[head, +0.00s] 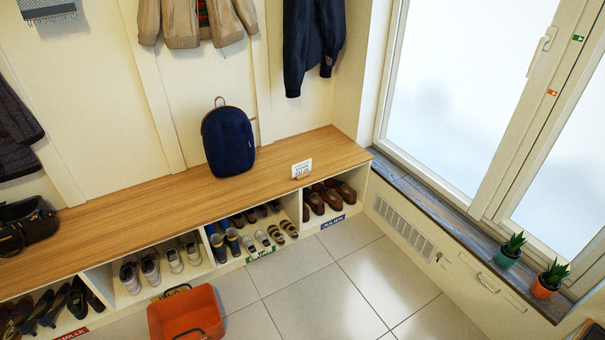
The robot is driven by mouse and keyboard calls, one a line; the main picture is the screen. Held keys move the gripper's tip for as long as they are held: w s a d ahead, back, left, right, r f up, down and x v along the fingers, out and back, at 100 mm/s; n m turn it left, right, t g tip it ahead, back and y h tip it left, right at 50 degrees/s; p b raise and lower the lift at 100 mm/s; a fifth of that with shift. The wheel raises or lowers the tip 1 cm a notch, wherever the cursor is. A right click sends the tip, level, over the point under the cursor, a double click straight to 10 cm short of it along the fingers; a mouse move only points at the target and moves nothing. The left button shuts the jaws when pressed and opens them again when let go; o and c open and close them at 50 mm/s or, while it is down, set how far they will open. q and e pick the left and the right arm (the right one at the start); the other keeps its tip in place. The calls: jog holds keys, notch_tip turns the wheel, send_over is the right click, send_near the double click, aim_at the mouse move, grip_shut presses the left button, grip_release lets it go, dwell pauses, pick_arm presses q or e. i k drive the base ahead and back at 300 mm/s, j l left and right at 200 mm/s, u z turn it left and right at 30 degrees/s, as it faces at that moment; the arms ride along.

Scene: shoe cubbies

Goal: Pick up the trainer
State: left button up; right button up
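A pair of pale trainers with pinkish tones, a left one (130,277) and a right one (150,267), stands in a cubby under the wooden bench. A pair of pale grey shoes (175,259) stands beside them in the same cubby. I cannot tell which single shoe the task means. Neither of my grippers is in view.
An orange crate (187,312) with dark handles stands on the tiled floor before the trainers' cubby. The bench top (120,205) carries a navy backpack (228,141), a small sign (301,169) and a black bag (27,224). Floor tiles (335,285) at right are clear.

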aim_at(247, 243)
jog(key=i+l+u, duration=0.1)
jog(key=u, duration=0.7)
jog(key=i+l+u, duration=0.15)
jog(key=l+u, duration=0.2)
jog(key=l, duration=0.25)
jog(key=i+l+u, duration=0.15)
jog(key=l+u, duration=0.2)
jog(key=l, duration=0.25)
jog(key=l+u, duration=0.4)
jog(key=l, duration=0.2)
